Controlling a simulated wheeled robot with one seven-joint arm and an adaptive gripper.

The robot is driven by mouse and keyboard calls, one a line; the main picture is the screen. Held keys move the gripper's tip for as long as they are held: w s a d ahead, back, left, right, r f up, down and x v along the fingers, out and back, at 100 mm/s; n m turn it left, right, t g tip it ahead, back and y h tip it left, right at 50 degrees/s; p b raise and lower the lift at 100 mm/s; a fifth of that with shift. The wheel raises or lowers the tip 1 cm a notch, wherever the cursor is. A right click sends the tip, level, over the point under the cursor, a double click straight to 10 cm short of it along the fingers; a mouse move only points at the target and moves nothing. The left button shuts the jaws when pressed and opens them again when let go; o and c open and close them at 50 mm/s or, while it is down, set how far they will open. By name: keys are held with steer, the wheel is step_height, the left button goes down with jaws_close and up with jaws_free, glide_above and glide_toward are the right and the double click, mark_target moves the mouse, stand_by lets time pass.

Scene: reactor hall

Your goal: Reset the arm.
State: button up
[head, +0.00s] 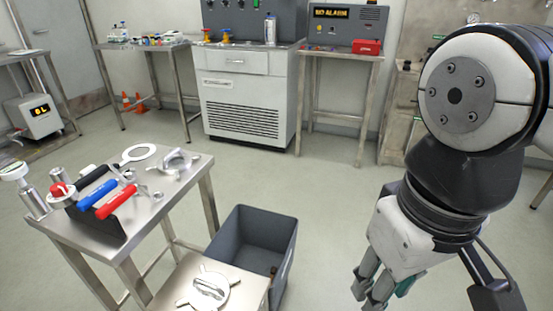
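My arm hangs down on the right side of the head view, its white and black links bent downward. My gripper (368,297) is at the bottom edge, over open floor to the right of the grey bin. Grey fingers show, but the lower end is cut off by the frame. A small teal patch shows behind the fingers; I cannot tell what it is. I cannot tell whether the gripper is open or shut.
A steel table (205,165) at left holds a black rack (105,232) with blue and red-handled tools. A low stand (250,283) carries a round metal part (209,291). A grey bin (291,262) stands beside it. A cabinet (249,85) and side tables line the back wall. The middle floor is clear.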

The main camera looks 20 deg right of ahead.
stand_by(0.3)
step_height(320, 180, up, 20)
steer(key=t+p, duration=0.3)
steer(key=p, duration=1.5)
steer(key=shift+a, duration=0.2)
steer(key=shift+o, duration=0.6)
steer(key=shift+w, duration=0.1)
